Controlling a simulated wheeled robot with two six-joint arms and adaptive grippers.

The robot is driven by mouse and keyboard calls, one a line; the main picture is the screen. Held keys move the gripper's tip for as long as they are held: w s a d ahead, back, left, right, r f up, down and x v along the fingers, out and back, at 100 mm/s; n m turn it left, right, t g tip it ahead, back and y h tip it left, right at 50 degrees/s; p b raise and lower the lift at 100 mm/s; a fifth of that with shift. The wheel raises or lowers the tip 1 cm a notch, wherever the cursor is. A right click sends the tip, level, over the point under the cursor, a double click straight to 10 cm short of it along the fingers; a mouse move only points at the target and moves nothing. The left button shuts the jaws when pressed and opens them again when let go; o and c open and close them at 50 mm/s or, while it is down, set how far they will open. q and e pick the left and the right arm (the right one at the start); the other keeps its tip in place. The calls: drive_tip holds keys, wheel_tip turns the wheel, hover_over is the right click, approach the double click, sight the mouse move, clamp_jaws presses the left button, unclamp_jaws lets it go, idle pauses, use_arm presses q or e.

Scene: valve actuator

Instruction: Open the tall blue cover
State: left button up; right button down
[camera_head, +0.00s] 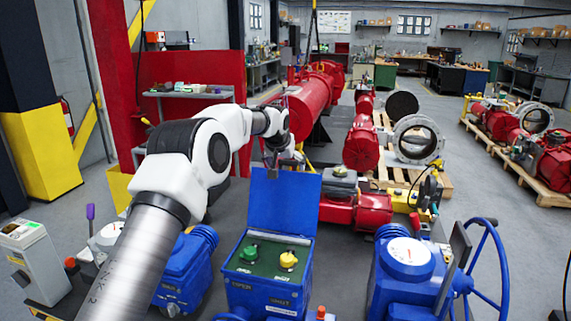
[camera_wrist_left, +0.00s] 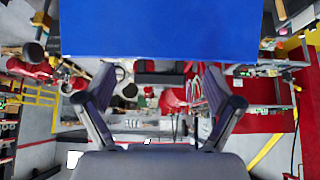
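The tall blue cover (camera_head: 284,203) stands raised at the back of the blue control box (camera_head: 268,292), tilted up and away from the panel. The panel below it is exposed, with a green knob (camera_head: 249,253) and a yellow knob (camera_head: 288,259). My left gripper (camera_head: 284,163) is at the cover's top edge; contact cannot be told. In the left wrist view, the left gripper (camera_wrist_left: 160,78) has its fingers spread with nothing between them, and the blue cover (camera_wrist_left: 160,28) fills the top middle. My right gripper is not in view.
A blue valve with a handwheel (camera_head: 489,268) stands right of the box. A blue housing (camera_head: 186,268) stands left, partly behind my left arm. A red actuator (camera_head: 356,208) lies behind the cover. A grey box (camera_head: 36,262) is at far left.

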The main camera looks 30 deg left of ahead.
use_arm(q)
drive_tip(key=v, duration=1.2)
